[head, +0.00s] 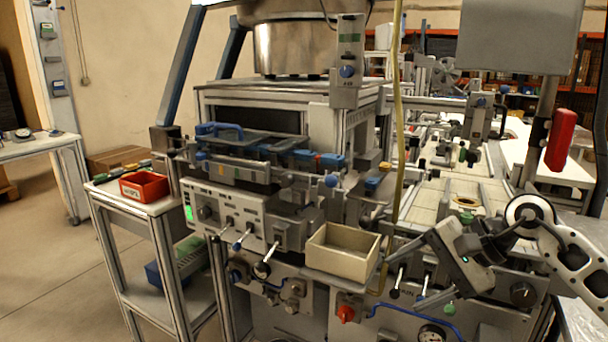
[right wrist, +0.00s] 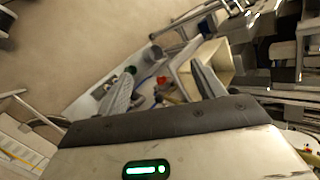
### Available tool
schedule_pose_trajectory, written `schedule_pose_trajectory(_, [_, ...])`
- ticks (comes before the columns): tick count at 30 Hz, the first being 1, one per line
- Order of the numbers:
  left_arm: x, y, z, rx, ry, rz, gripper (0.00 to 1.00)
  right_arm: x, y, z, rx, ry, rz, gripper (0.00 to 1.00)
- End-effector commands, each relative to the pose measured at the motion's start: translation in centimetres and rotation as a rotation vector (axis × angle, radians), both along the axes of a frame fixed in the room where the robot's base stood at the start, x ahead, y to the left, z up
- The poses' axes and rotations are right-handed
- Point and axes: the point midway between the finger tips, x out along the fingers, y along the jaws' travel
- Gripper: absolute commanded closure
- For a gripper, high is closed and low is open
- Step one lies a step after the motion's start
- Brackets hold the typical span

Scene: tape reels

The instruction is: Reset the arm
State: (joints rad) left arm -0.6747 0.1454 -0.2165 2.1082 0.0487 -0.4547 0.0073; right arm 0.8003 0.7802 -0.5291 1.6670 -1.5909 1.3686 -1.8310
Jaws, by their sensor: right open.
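My right arm comes in from the right edge of the head view. Its right gripper (head: 403,283) hangs in front of the machine's front panel, to the right of a beige open box (head: 338,262). The gripper's two fingers are spread apart. In the right wrist view the fingers (right wrist: 163,88) also stand wide apart, with nothing held between them. The beige box shows behind the right finger there (right wrist: 215,58). My left gripper is not in view.
The machine's control panel (head: 225,215) has levers and knobs close to my right gripper. A red bin (head: 144,187) sits on a side stand at the left. A metal bowl (head: 290,45) stands on top at the back. Open floor lies at the lower left.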

Motion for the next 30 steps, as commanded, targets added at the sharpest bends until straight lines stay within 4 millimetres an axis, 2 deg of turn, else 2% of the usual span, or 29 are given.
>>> schedule_pose_trajectory(1, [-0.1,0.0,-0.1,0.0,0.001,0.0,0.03,-1.6,3.8,-1.4,0.194,0.117,-0.034,0.32])
schedule_pose_trajectory(3, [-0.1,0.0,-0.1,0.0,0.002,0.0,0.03,-3.7,8.3,-1.5,0.515,0.343,-0.131,0.32])
schedule_pose_trajectory(5, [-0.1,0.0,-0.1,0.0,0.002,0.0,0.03,-5.0,10.7,-1.0,0.78,0.572,-0.231,0.32])
schedule_pose_trajectory(6, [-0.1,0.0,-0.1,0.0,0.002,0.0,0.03,-5.6,11.7,-0.6,0.952,0.741,-0.303,0.32])
schedule_pose_trajectory(8, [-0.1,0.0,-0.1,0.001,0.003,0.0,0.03,-6.1,12.1,-0.5,1.201,1.017,-0.422,0.32])
schedule_pose_trajectory(11, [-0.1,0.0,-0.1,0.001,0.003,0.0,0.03,-6.2,10.9,-1.8,1.596,1.518,-0.639,0.32])
schedule_pose_trajectory(14, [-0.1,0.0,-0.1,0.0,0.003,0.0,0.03,-6.7,8.3,-6.2,1.97,2.051,-0.87,0.32])
schedule_pose_trajectory(15, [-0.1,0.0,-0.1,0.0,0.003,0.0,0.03,-7.4,7.1,-8.7,-1.978,-2.117,0.901,0.32])
schedule_pose_trajectory(18, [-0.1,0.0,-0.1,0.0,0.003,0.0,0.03,-10.5,5.2,-15.1,-1.546,-1.724,0.739,0.32])
schedule_pose_trajectory(21, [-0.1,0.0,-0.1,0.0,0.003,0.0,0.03,-14.3,4.4,-19.9,-1.258,-1.417,0.611,0.32])
schedule_pose_trajectory(25, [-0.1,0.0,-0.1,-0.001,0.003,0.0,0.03,-18.5,4.4,-23.6,-1.03,-1.148,0.496,0.32])
schedule_pose_trajectory(27, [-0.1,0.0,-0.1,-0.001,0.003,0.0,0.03,-19.9,4.6,-24.6,-0.964,-1.065,0.46,0.32])
schedule_pose_trajectory(30, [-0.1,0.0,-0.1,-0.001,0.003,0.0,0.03,-20.8,4.7,-25.2,-0.922,-1.012,0.437,0.32])
